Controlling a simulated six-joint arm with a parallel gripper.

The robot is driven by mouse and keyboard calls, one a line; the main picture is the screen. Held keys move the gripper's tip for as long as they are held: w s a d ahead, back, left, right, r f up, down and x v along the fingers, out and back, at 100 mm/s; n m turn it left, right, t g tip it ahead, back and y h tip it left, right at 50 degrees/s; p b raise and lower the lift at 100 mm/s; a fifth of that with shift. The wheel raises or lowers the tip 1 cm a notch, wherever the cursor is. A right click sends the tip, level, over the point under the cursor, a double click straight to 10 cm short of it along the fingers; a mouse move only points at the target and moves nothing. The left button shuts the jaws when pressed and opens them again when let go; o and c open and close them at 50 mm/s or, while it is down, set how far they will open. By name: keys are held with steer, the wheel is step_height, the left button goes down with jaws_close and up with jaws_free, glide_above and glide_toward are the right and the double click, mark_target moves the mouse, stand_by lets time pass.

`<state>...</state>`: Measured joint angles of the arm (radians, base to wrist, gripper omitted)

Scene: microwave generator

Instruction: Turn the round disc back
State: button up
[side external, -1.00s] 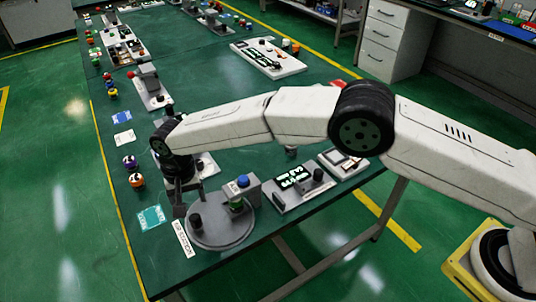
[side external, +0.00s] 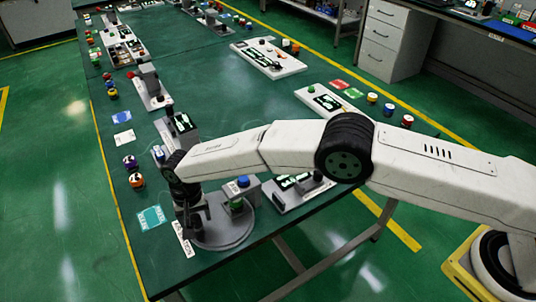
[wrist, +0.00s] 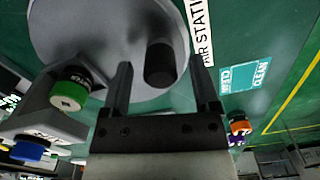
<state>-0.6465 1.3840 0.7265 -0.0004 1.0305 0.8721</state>
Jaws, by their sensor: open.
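The round disc (side external: 228,236) is a flat grey turntable at the near end of the green table. In the wrist view the disc (wrist: 80,25) fills the upper left. A dark upright peg (wrist: 160,64) stands near the disc's rim. My gripper (wrist: 159,62) is open, with one finger on each side of the peg and a visible gap to each. In the side view my gripper (side external: 195,230) is low over the disc's left part and hides the peg.
A white label strip (side external: 183,240) and teal card (side external: 152,217) lie left.

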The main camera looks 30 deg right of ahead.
jaws_close()
stand_by(0.3)
stand_by(1.2)
